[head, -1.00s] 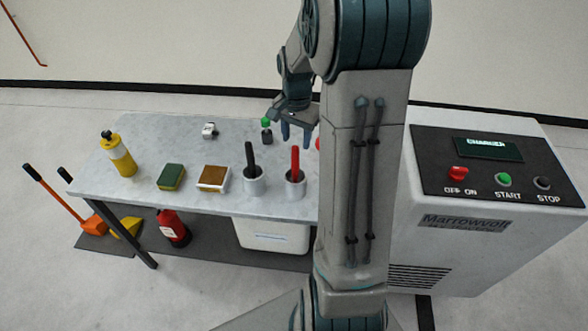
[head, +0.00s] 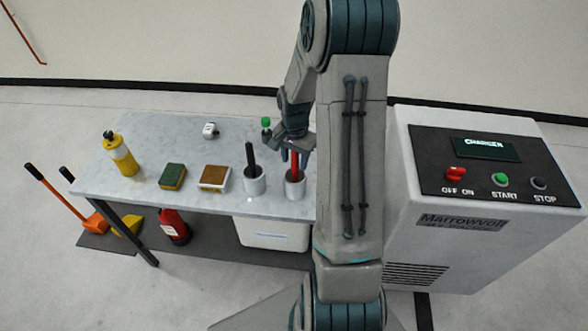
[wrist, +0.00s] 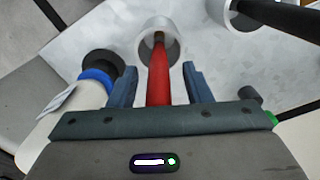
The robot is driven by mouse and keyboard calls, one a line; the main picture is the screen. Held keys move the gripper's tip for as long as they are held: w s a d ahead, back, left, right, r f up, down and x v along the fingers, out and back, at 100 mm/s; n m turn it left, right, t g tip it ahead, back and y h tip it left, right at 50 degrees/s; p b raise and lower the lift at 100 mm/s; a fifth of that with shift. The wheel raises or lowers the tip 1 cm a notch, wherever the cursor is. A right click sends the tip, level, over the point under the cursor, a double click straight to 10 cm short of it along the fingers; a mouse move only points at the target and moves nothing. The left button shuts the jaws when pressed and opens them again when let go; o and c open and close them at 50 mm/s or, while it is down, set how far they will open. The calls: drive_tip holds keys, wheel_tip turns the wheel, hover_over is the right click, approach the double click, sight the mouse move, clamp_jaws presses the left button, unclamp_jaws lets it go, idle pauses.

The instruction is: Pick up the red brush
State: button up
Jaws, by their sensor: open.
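The red brush (head: 295,163) stands in a light grey cup at the right part of the table; only its red handle shows. In the wrist view the red handle (wrist: 158,78) runs from the cup up between the two fingers. My gripper (wrist: 158,84) is open, with a blue finger on each side of the handle and a gap to each. In the head view my gripper (head: 296,150) is at the handle's upper part, partly covering it. The brush's cup (wrist: 160,32) shows beyond the fingertips.
A black-handled brush (head: 250,158) stands in a second cup just left. A sponge (head: 173,176), a brown-topped block (head: 215,177) and a yellow bottle (head: 122,155) stand farther left. A green-topped item (head: 266,124) is behind. The charger cabinet (head: 480,220) stands right.

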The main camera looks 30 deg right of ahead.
clamp_jaws()
drive_tip(key=shift+r, duration=0.1)
